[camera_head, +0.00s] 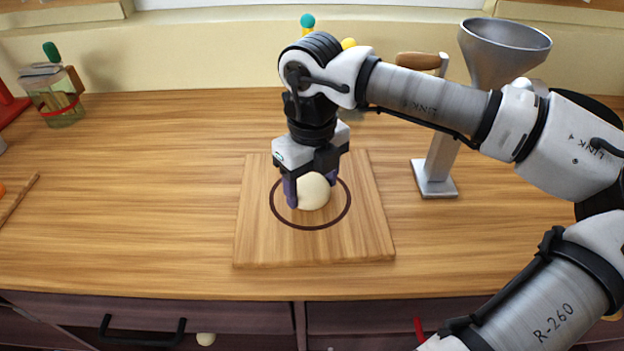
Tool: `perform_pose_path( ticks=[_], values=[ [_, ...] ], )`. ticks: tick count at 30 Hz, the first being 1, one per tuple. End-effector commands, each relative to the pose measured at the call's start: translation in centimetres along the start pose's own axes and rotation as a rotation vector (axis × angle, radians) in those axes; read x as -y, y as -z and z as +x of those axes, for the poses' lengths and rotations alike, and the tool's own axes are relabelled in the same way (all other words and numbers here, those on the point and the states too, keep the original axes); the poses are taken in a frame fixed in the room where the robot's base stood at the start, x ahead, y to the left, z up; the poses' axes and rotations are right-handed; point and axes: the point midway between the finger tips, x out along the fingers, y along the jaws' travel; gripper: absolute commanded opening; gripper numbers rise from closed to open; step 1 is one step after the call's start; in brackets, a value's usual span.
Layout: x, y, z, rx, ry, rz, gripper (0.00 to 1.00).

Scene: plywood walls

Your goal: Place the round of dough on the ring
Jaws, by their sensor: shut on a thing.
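The round of dough (315,192) is a pale, smooth ball. My gripper (311,194) points down and is shut on it, with a dark finger on either side. The dough is over the inside of the ring (310,228), a dark circle marked on a wooden board (260,240). I cannot tell whether the dough touches the board or is held just above it. The back of the ring is partly hidden by my gripper.
A metal grinder (440,165) with a funnel stands right of the board, near my arm. A glass jar (62,105) with a green knob stands at the back left. A thin stick (20,198) lies at the left edge. The counter left of the board is clear.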

Motion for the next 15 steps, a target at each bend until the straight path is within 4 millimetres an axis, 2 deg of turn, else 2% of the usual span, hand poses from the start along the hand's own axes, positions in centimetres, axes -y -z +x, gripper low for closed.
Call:
perform_pose_path(
  ticks=[8,9,13,15],
  values=[
    [0.02,-0.01,0.41,0.000,0.001,0.001,0.40],
    [0.02,0.00,0.25,0.000,0.001,0.001,0.68],
    [0.02,0.00,0.22,0.000,0.000,0.001,0.85],
    [0.02,0.00,0.21,-0.001,0.000,0.001,0.86]
  ],
)
